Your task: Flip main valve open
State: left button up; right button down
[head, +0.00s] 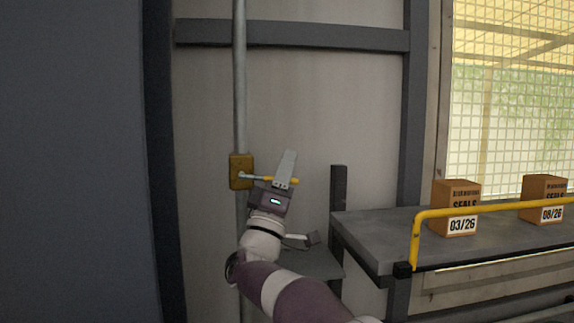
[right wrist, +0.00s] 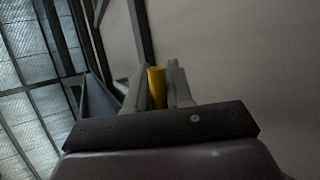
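The main valve is a yellow block (head: 241,165) on a vertical grey pipe. Its lever (head: 254,177) sticks out level to the right and ends in a yellow grip. My right gripper (head: 288,164) is at that grip, with its fingers pointing up across it. In the right wrist view the yellow grip (right wrist: 157,88) fills the space between the two grey fingers, which appear to press on it from both sides. The gripper hides part of the lever. My left gripper is not in view.
A grey workbench (head: 375,236) stands at the right with a yellow rail (head: 480,208) along its edge. Two cardboard boxes (head: 455,205) (head: 543,197) stand on it. A dark post (head: 339,195) rises near its left end. A dark panel (head: 75,160) fills the left.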

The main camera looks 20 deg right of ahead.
jog(key=shift+w+a+f+m+g+p, duration=0.15)
jog(key=shift+f+m+g, duration=0.75)
jog(key=shift+m+g, duration=0.85)
jog(key=shift+s+a+f+m+g+p, duration=0.15)
jog(key=shift+f+m+g, duration=0.8)
jog(key=shift+m+g, duration=0.75)
jog(key=shift+w+a+f+m+g+p, duration=0.15)
jog(key=shift+f+m+g, duration=0.75)
jog(key=shift+m+g, duration=0.8)
